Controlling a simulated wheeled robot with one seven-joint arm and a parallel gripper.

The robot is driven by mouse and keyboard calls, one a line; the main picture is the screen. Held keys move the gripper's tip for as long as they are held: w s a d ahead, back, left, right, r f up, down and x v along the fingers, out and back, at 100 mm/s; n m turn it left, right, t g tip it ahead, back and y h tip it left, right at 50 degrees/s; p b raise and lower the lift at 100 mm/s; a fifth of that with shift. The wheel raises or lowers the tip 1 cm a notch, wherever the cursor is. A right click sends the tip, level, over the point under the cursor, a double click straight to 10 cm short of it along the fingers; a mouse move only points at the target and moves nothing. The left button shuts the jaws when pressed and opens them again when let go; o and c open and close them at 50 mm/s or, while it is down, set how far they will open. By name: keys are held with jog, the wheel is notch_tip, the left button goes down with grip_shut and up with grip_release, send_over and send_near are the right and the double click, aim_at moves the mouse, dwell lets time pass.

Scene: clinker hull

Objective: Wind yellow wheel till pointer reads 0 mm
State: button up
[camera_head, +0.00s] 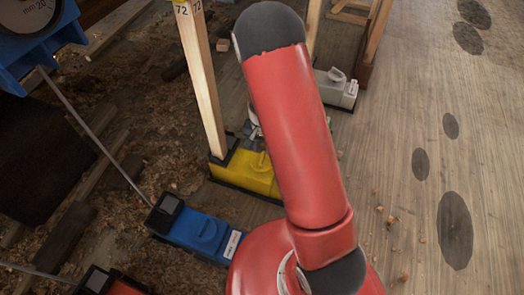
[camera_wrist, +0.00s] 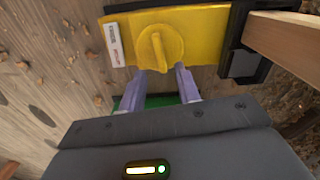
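The yellow wheel (camera_wrist: 158,46) is a round disc with a raised ridge across it, on top of a yellow box (camera_wrist: 205,30). In the head view the yellow box (camera_head: 240,172) stands on the floor at a wooden post's foot, and my red arm partly hides it. My gripper (camera_wrist: 161,72) is open, its two pale fingers apart at the wheel's near edge with the ridge between and beyond their tips. I cannot tell whether they touch the wheel. In the head view the gripper is mostly hidden behind my arm. No pointer for the yellow wheel can be made out.
A blue box (camera_head: 203,232) with its own wheel lies front left, a white one (camera_head: 336,88) behind right. A wooden post (camera_head: 203,80) marked 72 rises from the yellow box. A blue-framed dial (camera_head: 35,12) is cut off top left.

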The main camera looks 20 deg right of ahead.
aim_at(262, 158)
notch_tip(262, 158, up, 2)
jog(key=shift+s+d+f+p, duration=0.1)
jog(key=shift+f+p, duration=0.05)
jog(key=shift+p, duration=0.25)
notch_tip(262, 158, down, 8)
jog(key=shift+f+b, duration=0.1)
jog(key=shift+b, duration=0.6)
grip_shut()
